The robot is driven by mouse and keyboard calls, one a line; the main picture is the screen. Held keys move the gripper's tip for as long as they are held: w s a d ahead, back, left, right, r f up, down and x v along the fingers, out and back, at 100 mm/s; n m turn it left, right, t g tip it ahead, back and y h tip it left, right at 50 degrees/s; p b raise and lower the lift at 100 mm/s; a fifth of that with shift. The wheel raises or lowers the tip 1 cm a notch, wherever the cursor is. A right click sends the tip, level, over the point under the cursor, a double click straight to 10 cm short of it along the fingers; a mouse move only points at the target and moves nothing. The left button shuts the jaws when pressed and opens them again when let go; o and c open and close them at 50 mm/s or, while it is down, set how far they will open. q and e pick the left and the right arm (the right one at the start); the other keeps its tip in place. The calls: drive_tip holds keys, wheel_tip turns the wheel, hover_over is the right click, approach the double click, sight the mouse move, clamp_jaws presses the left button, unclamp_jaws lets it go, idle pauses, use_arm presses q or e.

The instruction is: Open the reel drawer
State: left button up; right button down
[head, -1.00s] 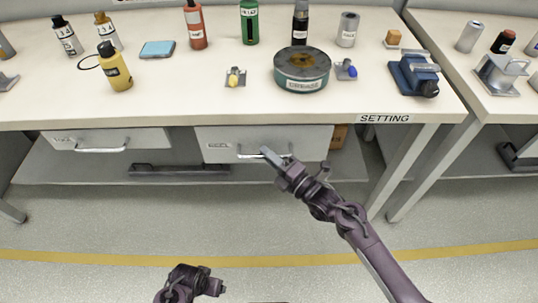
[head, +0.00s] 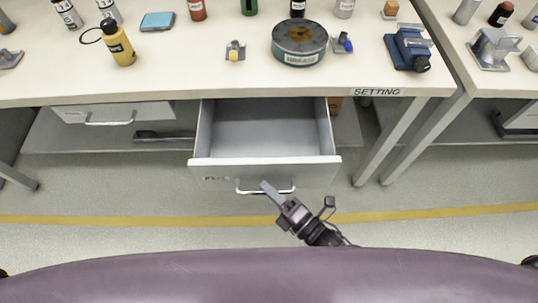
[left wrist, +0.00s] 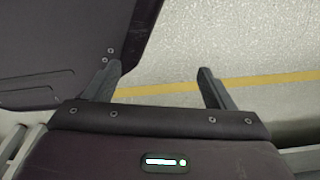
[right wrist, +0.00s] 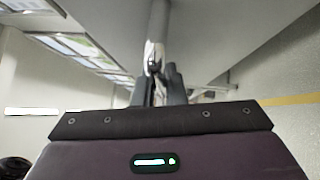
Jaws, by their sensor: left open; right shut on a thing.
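The reel drawer (head: 222,172) is pulled well out from under the bench, and its grey inside is bare. Its metal handle (head: 250,191) runs along the lower front. My right gripper (head: 268,188) is at the handle, and in the right wrist view its fingers (right wrist: 160,88) are shut on the handle bar (right wrist: 157,40). My left gripper is not seen in the head view. In the left wrist view its fingers (left wrist: 158,85) stand wide apart with nothing between them, over the floor.
The bench top (head: 180,75) holds a grease tin (head: 299,45), a yellow bottle (head: 118,43) and a blue vise (head: 408,48). A second drawer (head: 75,113) to the left is closed. Bench legs stand at right. The floor in front is clear, with a yellow line (head: 400,215).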

use_arm(q)
drive_tip(key=s, duration=0.2)
drive_tip(key=s+p, duration=0.1)
drive_tip(key=shift+s+a+f, duration=0.2)
drive_tip(key=shift+s+a, duration=0.15)
drive_tip(key=shift+s, duration=0.05)
use_arm(e)
drive_tip(key=s, duration=0.6)
drive_tip(key=shift+s, duration=0.2)
drive_tip(key=c, duration=1.5)
unclamp_jaws()
use_arm(q)
drive_tip(key=shift+w+d+r, duration=0.1)
drive_tip(key=shift+w+d, duration=0.1)
drive_tip(key=shift+w, duration=0.5)
use_arm(e)
drive_tip(key=v, duration=0.8)
use_arm(q)
drive_tip(key=shift+s, duration=0.1)
